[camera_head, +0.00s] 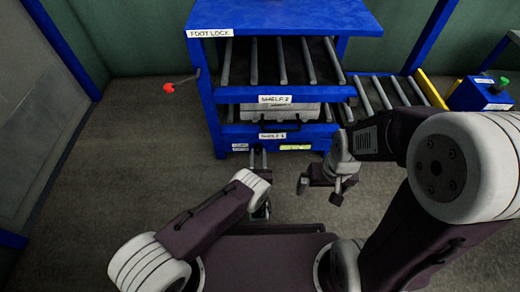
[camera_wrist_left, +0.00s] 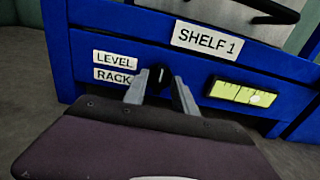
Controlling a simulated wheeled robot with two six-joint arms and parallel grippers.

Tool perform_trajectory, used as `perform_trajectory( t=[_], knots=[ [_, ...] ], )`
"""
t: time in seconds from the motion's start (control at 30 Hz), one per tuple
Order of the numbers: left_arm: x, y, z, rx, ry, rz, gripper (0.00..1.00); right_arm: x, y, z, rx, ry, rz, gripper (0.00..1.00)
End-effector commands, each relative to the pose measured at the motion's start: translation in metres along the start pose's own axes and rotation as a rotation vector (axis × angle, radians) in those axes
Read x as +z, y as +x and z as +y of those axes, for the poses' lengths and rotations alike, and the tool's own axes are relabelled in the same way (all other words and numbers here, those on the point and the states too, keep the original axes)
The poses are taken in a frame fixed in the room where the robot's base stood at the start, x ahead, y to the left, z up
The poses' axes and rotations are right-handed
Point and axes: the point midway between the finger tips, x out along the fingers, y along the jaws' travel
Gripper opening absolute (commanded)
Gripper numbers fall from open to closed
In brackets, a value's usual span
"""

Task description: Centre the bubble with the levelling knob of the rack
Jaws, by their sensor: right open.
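The rack (camera_head: 275,94) is a blue frame with shelves. Its low front beam carries LEVEL and RACK labels (camera_wrist_left: 114,68), a black levelling knob (camera_wrist_left: 160,76) and a yellow-green level vial (camera_wrist_left: 241,94). The pale bubble (camera_wrist_left: 257,99) sits right of the vial's middle. The vial also shows in the head view (camera_head: 295,147). My left gripper (camera_head: 258,153) points at the beam, its fingers apart on either side of the knob in the left wrist view (camera_wrist_left: 160,82). Whether they touch the knob is unclear. My right gripper (camera_head: 320,185) is open and empty, right of the left one.
A grey case (camera_head: 293,112) lies on a shelf of the rack. A red-ended lever (camera_head: 169,88) sticks out at the rack's left. A roller conveyor (camera_head: 385,92) and a blue box with a green button (camera_head: 490,92) are at the right. The floor at left is clear.

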Motion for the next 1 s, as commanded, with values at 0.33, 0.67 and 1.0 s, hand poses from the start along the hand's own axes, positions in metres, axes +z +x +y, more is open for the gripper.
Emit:
perform_trajectory(
  t=[0.33, 0.67, 1.0],
  knots=[
    [0.0001, 0.0004, 0.0006, 0.000, 0.000, 0.000, 0.02, 0.0003, 0.0001, 0.0000, 0.000, 0.000, 0.000, 1.00],
    [0.0005, 0.0003, 0.0006, 0.000, -0.015, 0.000, 0.00, 0.0001, -0.0009, 0.0000, 0.000, 0.000, 0.000, 1.00],
    [0.0016, 0.0003, 0.0016, 0.001, -0.202, 0.000, 0.00, -0.0008, -0.0093, -0.0002, 0.000, 0.000, 0.000, 1.00]
  ],
)
